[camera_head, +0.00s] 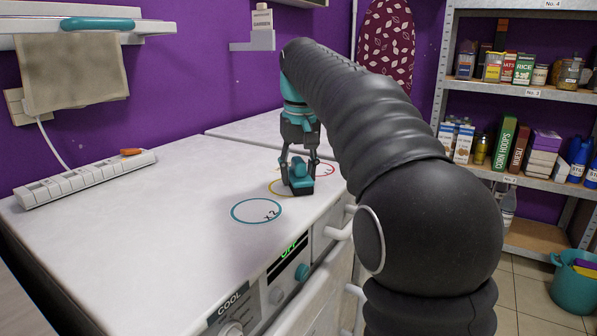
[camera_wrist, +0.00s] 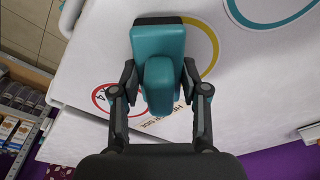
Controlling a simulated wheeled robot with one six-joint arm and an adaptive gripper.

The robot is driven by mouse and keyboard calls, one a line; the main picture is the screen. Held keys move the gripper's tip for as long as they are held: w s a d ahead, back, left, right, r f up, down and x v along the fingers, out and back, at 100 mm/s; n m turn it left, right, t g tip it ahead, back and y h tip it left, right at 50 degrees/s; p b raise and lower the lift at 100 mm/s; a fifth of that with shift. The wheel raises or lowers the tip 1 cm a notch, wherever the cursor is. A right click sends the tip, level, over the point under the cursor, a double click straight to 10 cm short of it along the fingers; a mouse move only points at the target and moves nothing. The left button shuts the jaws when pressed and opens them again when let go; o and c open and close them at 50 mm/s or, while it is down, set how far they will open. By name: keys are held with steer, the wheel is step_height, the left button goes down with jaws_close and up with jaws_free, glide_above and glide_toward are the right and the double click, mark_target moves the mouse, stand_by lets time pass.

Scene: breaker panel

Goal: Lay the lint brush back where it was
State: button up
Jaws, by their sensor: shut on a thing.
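The lint brush (camera_head: 300,187) is a teal block with a raised teal grip and a dark edge. It also shows in the wrist view (camera_wrist: 158,42). My gripper (camera_head: 298,168) points down, with its two dark fingers shut on the grip; in the wrist view they close on it from both sides (camera_wrist: 160,82). The brush is over or on the white top, at the yellow ring (camera_head: 273,187), and hides part of that ring. I cannot tell whether it touches the surface. A teal ring (camera_head: 235,213) marked X2 lies nearer, and a red ring (camera_head: 333,171) lies to the right.
The white top (camera_head: 130,230) is clear to the left, apart from a power strip (camera_head: 85,178) along the wall with a small orange item (camera_head: 131,152). Knobs and a display (camera_head: 288,248) are on the front face. Stocked shelves (camera_head: 520,92) stand at right.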

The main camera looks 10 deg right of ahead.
mark_target(300, 161)
steer(key=o, duration=1.1)
steer(key=r, duration=0.4)
steer(key=s+r, duration=0.1)
steer(key=r, duration=0.3)
steer(key=r+p, duration=0.1)
steer(key=r, duration=0.3)
steer(key=shift+s, duration=0.2)
